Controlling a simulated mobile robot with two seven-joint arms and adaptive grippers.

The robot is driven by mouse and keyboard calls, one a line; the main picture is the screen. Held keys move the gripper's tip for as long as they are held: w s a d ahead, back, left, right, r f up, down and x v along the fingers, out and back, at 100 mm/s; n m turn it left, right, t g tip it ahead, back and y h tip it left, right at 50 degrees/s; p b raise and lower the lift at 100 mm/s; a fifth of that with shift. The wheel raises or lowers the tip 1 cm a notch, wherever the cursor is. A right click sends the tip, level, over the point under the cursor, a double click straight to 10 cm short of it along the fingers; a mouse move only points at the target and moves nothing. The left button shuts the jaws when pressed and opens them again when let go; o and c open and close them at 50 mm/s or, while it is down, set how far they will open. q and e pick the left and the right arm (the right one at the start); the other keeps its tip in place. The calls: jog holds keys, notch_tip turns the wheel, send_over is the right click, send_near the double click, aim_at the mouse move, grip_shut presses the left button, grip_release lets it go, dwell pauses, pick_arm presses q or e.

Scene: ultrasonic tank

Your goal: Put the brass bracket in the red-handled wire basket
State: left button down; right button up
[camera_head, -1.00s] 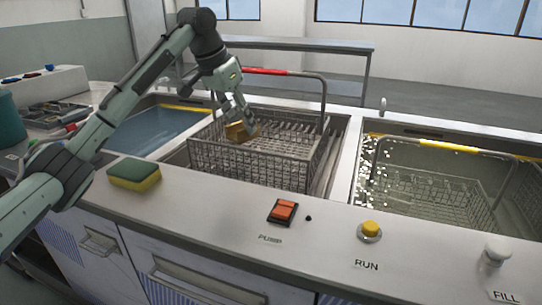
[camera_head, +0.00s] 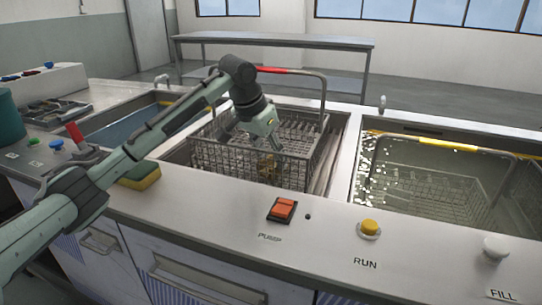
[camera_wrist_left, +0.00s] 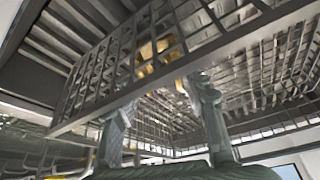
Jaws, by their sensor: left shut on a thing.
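The red-handled wire basket (camera_head: 218,157) stands in the middle tank, its handle with the red grip raised at the back. My left gripper (camera_head: 263,150) reaches down inside the basket, shut on the brass bracket (camera_head: 267,166). The bracket shows low in the basket, partly hidden behind the front mesh. In the left wrist view the bracket (camera_wrist_left: 158,68) is between the fingers, with basket wires around it. I cannot tell whether it touches the basket floor. My right gripper is not in view.
A yellow-handled basket (camera_head: 445,146) stands in the right tank. A sponge (camera_head: 139,177) lies on the front ledge under my left arm. An orange pump switch (camera_head: 282,208) and a yellow run button (camera_head: 369,228) are on the front ledge. A water-filled tank (camera_head: 125,125) is at left.

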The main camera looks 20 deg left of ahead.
pick_arm(q)
jog(key=c, duration=0.9)
grip_release()
jog(key=shift+o, duration=0.2)
jog(key=v, duration=1.2)
